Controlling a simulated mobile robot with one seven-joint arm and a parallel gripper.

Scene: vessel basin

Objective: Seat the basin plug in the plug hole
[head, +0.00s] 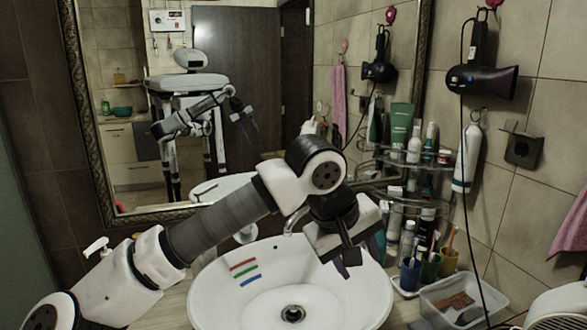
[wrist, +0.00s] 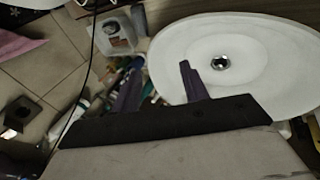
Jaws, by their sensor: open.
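The white oval basin (head: 215,283) stands at the bottom middle of the head view. It also shows in the wrist view (wrist: 285,60). The plug hole (head: 293,313) is a metal ring with a dark centre in the basin floor, and it shows in the wrist view too (wrist: 220,63). I cannot make out a separate basin plug in either view. My gripper (head: 346,262) hangs above the right back part of the basin, apart from the hole. Its two fingers (wrist: 158,88) are spread, with nothing seen between them.
Red, green and blue strips (head: 244,268) lie on the basin's left inner side. A tap (head: 291,220) is behind my gripper. Cups (head: 430,268), bottles and a clear tub (head: 452,301) crowd the right. A hair dryer (head: 483,80) hangs on the wall, its cord running down.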

